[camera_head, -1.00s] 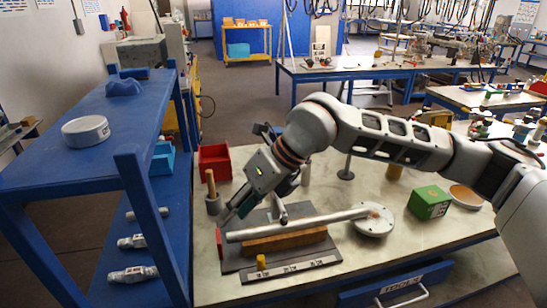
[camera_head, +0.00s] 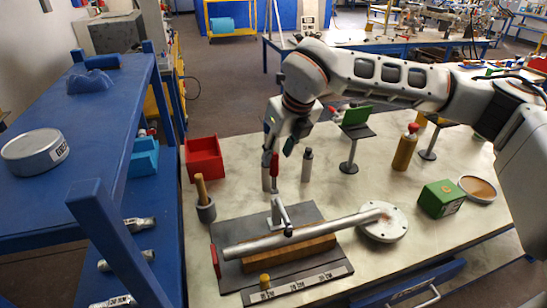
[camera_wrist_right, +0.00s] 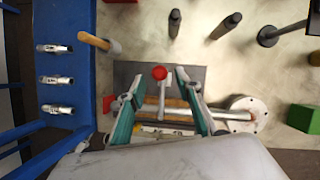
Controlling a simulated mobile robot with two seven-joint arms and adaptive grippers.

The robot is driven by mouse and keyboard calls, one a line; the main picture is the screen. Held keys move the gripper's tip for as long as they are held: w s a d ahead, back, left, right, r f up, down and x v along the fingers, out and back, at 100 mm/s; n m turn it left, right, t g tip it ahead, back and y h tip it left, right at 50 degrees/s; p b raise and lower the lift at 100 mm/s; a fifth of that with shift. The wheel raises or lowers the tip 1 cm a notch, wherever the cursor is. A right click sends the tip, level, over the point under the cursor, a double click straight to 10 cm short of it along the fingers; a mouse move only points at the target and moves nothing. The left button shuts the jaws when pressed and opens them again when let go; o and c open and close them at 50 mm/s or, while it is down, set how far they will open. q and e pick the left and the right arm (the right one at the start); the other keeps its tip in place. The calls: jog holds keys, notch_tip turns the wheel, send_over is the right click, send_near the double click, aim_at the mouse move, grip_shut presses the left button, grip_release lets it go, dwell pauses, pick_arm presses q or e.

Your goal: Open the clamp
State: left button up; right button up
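The clamp (camera_head: 277,209) stands on a dark base plate (camera_head: 228,275). Its bent arm reaches down to a grey pipe (camera_head: 330,230), which lies on a wooden block and ends in a round flange. Its red handle (camera_head: 275,165) points up. The red tip also shows in the right wrist view (camera_wrist_right: 159,73). My right gripper (camera_head: 279,150) points down above the clamp, close to the handle. In the right wrist view its fingers (camera_wrist_right: 160,82) are apart, with the red tip seen between them; contact is not visible. My left gripper is not in view.
A blue shelf (camera_head: 75,130) stands at the left. A green box (camera_head: 440,198) sits at the right. The bench front right of the flange is clear.

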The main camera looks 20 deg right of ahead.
aim_at(276, 155)
jog(key=x, duration=0.3)
jog(key=shift+w+f, duration=0.2)
jog(key=shift+f, duration=0.15)
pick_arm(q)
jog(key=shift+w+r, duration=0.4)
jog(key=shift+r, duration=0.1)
pick_arm(e)
jog(key=shift+w+f, duration=0.15)
jog(key=shift+f, duration=0.15)
grip_shut()
